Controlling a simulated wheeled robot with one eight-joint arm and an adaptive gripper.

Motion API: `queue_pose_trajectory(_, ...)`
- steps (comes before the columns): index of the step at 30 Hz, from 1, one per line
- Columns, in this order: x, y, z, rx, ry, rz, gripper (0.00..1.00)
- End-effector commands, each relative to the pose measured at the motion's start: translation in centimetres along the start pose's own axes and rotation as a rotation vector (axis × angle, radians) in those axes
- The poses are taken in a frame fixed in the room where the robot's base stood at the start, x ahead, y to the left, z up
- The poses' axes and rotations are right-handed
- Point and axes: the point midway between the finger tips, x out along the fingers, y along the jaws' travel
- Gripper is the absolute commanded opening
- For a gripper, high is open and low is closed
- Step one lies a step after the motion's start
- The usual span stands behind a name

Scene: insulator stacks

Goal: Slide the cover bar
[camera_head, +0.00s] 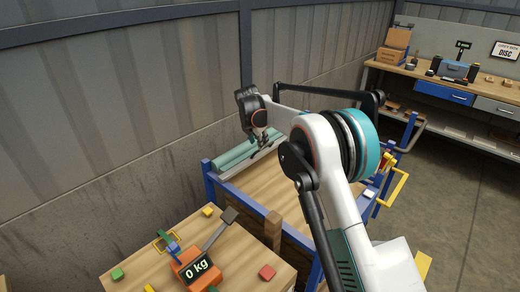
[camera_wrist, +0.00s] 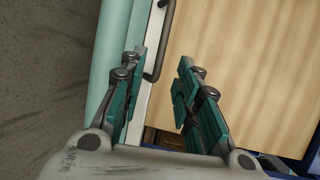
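A pale bar (camera_wrist: 158,70) with a dark, bow-shaped handle (camera_wrist: 168,40) runs along the edge of a wooden surface in the wrist view; I take it to be the cover bar. In the head view the pale bar (camera_head: 238,168) shows in part beside teal cylinders (camera_head: 232,155). A teal cylinder (camera_wrist: 112,35) lies along its left side in the wrist view. My gripper (camera_wrist: 163,57) is open and empty, with its two teal fingers apart. The handle appears between the fingertips; whether they are level with it I cannot tell. In the head view my gripper (camera_head: 262,143) is over the bar.
A blue-framed wooden cart (camera_head: 265,187) bears the cylinders, close to a grey corrugated wall (camera_head: 120,110). A nearer wooden table (camera_head: 240,262) holds an orange scale (camera_head: 193,265) reading 0 kg and several small blocks. A workbench (camera_head: 455,80) stands at the back right.

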Motion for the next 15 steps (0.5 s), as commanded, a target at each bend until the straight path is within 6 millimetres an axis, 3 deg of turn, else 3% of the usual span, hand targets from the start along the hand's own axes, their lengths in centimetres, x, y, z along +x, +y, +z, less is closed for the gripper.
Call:
queue_pose_trajectory(1,1.2,0.0,0.0,0.001,0.000,0.000,0.30)
queue_pose_trajectory(6,3.6,-0.1,0.0,0.001,0.000,0.000,0.30)
queue_pose_trajectory(15,4.9,0.0,0.1,0.001,0.000,0.000,0.30)
